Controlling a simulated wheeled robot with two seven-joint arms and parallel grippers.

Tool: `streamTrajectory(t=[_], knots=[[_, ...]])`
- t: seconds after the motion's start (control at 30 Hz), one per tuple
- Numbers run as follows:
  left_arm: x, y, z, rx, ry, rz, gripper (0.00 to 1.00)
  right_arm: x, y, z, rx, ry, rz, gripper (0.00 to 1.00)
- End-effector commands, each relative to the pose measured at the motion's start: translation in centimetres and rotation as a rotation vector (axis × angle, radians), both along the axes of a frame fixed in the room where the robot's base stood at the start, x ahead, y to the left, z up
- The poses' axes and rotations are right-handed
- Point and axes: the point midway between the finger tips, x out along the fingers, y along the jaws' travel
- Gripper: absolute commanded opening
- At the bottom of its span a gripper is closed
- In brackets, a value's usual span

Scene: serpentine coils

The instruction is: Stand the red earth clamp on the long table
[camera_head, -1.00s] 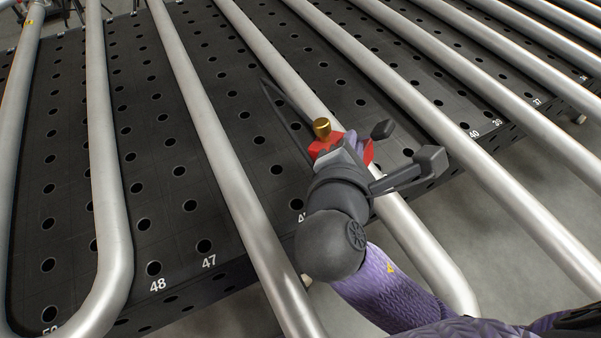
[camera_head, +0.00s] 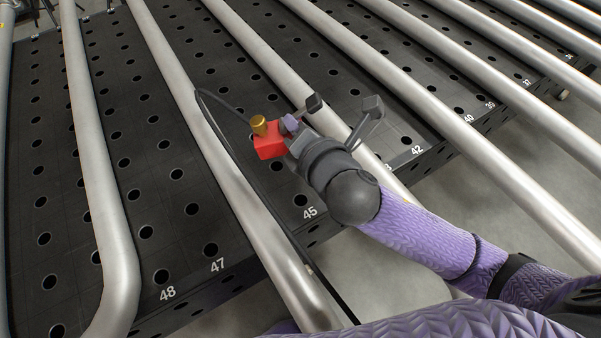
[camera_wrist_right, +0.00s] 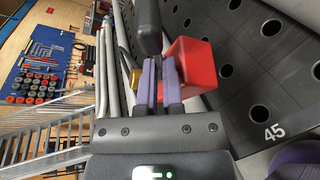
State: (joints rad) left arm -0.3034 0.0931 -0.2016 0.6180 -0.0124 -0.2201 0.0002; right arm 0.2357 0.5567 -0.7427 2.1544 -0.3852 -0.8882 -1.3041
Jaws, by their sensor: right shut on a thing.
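The red earth clamp (camera_head: 270,147) is a red block with a brass knob (camera_head: 259,125) on top. My right gripper (camera_head: 291,125) is shut on it and holds it over the long table (camera_head: 176,200), between two steel tubes. Whether its base touches the table cannot be told. A black cable (camera_head: 224,103) runs from the clamp to the left, over a tube. In the right wrist view the red clamp (camera_wrist_right: 190,65) shows just right of the nearly closed purple finger pads (camera_wrist_right: 160,80), with the brass part to their left. My left gripper is not in view.
Long steel tubes (camera_head: 190,105) cross the perforated black table on both sides of the clamp. Bare table strips with holes lie between them. The numbered front edge (camera_head: 310,212) is near. A wall tool board (camera_wrist_right: 48,65) stands away in the wrist view.

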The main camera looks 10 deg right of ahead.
Motion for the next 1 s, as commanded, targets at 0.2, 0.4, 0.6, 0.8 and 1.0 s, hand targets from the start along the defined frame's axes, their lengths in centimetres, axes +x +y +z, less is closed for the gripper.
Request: streamTrajectory(t=[0.2, 0.4, 0.6, 0.8, 1.0], knots=[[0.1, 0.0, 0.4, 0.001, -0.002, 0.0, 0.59, 1.2, -0.6, -2.4, 0.036, 0.0, 0.236, 0.0], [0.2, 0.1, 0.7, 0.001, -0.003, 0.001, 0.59, 1.9, -3.5, -3.0, 0.083, 0.007, 0.387, 0.0], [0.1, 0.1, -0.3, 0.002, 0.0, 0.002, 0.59, 2.0, -5.1, -5.0, 0.11, 0.013, 0.427, 0.0], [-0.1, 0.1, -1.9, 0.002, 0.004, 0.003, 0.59, 2.0, -5.0, -8.8, 0.11, 0.009, 0.43, 0.0], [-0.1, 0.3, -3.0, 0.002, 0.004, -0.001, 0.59, 2.0, -5.0, -11.6, 0.111, 0.011, 0.428, 0.0]])
